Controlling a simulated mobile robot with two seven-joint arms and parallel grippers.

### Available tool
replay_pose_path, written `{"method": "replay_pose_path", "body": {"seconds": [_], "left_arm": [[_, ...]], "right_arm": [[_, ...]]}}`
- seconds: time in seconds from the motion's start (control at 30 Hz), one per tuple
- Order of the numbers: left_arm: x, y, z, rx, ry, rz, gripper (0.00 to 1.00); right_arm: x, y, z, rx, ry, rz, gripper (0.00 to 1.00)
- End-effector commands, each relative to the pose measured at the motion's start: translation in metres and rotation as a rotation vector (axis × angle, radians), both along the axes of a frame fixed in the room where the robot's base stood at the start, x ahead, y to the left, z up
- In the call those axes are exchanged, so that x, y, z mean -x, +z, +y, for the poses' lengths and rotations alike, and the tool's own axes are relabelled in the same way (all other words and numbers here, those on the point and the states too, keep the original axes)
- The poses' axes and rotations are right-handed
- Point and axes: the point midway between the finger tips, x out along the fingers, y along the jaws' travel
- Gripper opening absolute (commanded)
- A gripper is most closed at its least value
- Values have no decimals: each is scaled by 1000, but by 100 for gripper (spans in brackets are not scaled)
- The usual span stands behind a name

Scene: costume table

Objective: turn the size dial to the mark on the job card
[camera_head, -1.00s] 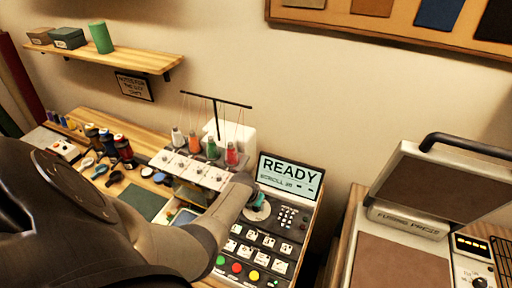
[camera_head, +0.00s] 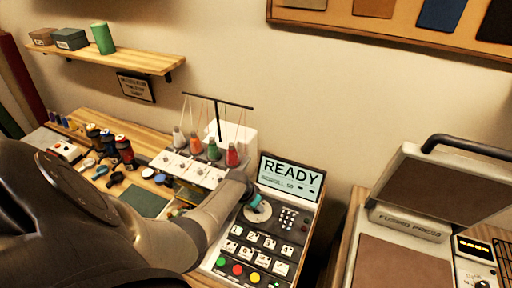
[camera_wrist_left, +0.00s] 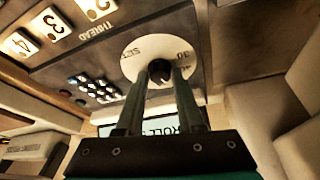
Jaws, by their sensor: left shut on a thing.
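The size dial is a pale round disc (camera_head: 258,212) on the machine's control panel, below and left of its screen. In the left wrist view the disc (camera_wrist_left: 143,55) carries printed marks, partly hidden by my fingers, and a dark knob (camera_wrist_left: 159,69) at its centre. My left gripper (camera_head: 254,201) reaches down to the dial. In the wrist view its two fingers (camera_wrist_left: 160,76) stand on either side of the knob and are shut on it. The exact setting is too small to read. I cannot make out a job card. My right gripper is not in view.
The screen (camera_head: 290,177) reads READY, with small text under it. Numbered keys (camera_head: 262,241) and coloured buttons (camera_head: 237,269) lie in front of the dial. Thread cones (camera_head: 213,150) stand behind my left arm. A fusing press (camera_head: 410,222) stands at the right.

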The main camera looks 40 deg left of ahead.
Motion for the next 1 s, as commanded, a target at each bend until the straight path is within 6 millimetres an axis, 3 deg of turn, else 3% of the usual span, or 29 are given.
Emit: {"method": "replay_pose_path", "body": {"seconds": [0.03,0.27,0.67,1.0], "left_arm": [[1,-1,0,0,0,4,40],[1,-1,0,0,0,2,66],[0,0,-2,2,34,0,66],[-1,0,-4,3,279,-1,66]], "right_arm": [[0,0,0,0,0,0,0],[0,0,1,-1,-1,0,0],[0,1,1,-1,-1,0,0],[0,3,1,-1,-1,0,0]]}}
